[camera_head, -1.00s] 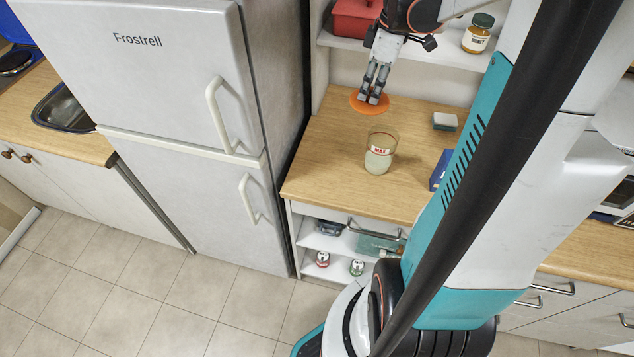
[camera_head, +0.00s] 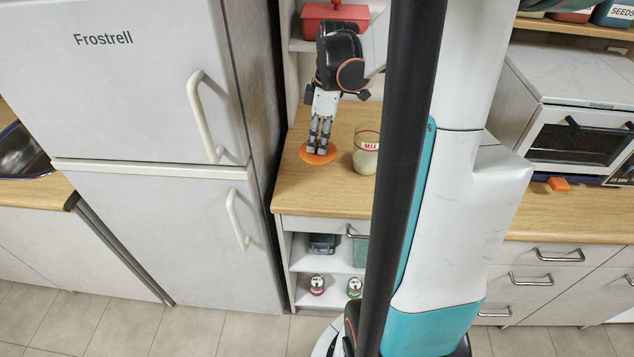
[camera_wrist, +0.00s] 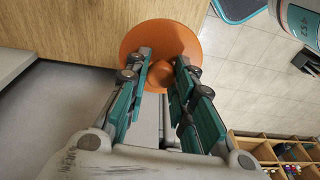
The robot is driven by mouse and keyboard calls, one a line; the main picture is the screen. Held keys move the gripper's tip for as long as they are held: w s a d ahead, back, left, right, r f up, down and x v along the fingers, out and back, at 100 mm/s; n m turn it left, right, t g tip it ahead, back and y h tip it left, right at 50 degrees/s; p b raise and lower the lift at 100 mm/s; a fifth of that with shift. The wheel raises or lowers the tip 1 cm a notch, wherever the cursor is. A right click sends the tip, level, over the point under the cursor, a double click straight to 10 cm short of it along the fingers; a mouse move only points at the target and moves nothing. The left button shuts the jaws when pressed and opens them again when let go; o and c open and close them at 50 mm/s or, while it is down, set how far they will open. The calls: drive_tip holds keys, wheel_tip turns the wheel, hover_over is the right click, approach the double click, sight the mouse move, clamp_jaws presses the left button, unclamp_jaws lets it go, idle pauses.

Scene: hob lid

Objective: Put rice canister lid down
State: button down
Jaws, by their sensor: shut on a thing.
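The rice canister lid is an orange disc (camera_head: 321,161) with a small knob. It is low over or on the wooden counter (camera_head: 290,192), to the left of the canister; I cannot tell whether it touches the wood. My gripper (camera_head: 318,148) points down and is shut on the lid's knob. In the wrist view the orange lid (camera_wrist: 160,33) lies beyond my fingers (camera_wrist: 158,70), with its knob between them. The glass canister (camera_head: 365,158) stands open and upright, with a red "MAX" mark and pale contents.
The fridge (camera_head: 150,120) stands left of the counter. A red pot (camera_head: 335,20) sits on the shelf above. Cans (camera_head: 317,285) stand on the lower shelf. My own column hides the counter's right side. Bare wood lies in front of the lid.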

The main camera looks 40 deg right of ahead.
wheel_tip(320, 180, down, 13)
drive_tip(key=b, duration=0.3)
drive_tip(key=shift+b, duration=0.35)
drive_tip(key=shift+f, duration=0.25)
drive_tip(key=c, duration=1.4)
unclamp_jaws()
drive_tip(key=shift+r, duration=0.1)
drive_tip(key=shift+o, duration=0.2)
drive_tip(key=r+p, duration=0.1)
drive_tip(key=r, duration=0.3)
drive_tip(key=d+r+p, duration=0.1)
drive_tip(key=r, duration=0.3)
drive_tip(key=s+r+p, duration=0.1)
drive_tip(key=r, duration=0.3)
drive_tip(key=shift+d+r+p, duration=0.1)
drive_tip(key=shift+d+p, duration=0.1)
drive_tip(key=shift+p, duration=0.2)
